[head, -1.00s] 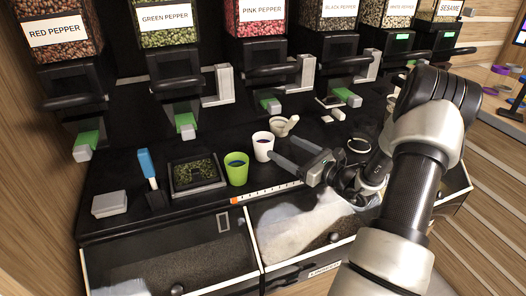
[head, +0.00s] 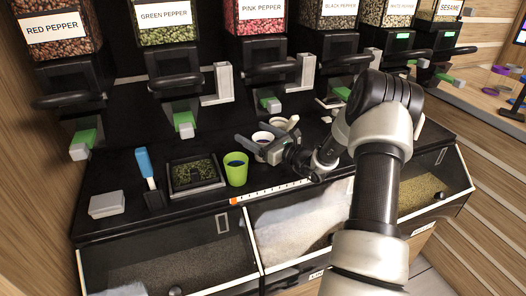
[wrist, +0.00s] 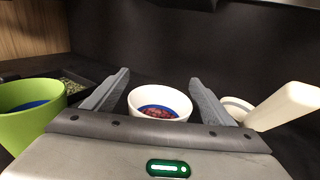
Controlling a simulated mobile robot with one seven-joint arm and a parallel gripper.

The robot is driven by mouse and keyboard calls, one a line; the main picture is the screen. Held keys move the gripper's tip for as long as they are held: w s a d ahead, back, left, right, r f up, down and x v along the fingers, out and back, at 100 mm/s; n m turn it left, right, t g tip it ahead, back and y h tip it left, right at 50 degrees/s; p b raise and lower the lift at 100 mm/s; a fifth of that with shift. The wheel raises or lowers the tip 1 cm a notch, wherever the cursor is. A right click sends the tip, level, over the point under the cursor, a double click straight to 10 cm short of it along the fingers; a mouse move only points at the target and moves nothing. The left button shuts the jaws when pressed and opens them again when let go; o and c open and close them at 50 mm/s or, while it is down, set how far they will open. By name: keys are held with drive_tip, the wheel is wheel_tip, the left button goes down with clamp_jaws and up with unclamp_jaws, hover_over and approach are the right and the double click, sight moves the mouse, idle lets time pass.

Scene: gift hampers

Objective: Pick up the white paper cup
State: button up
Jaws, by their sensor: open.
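The white paper cup (wrist: 160,103) stands upright between the two open fingers of my gripper (wrist: 152,92) in the wrist view. Its inside is blue with reddish bits at the bottom. A gap shows at each side between the cup's rim and the fingers. In the head view my gripper (head: 262,142) is around the white paper cup (head: 262,136), and only the cup's rim area shows. Its lower part is hidden by my gripper.
A green cup (head: 236,169) stands just left of my gripper. A white mortar with a pestle (head: 284,124) is close behind on the right. A tray of green bits (head: 194,174), a blue-handled brush (head: 147,168) and a grey box (head: 107,204) stand further left. Dispensers hang above.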

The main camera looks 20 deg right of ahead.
drive_tip(key=shift+w, duration=0.1)
drive_tip(key=c, duration=1.2)
drive_tip(key=shift+r, duration=0.2)
drive_tip(key=shift+c, duration=0.2)
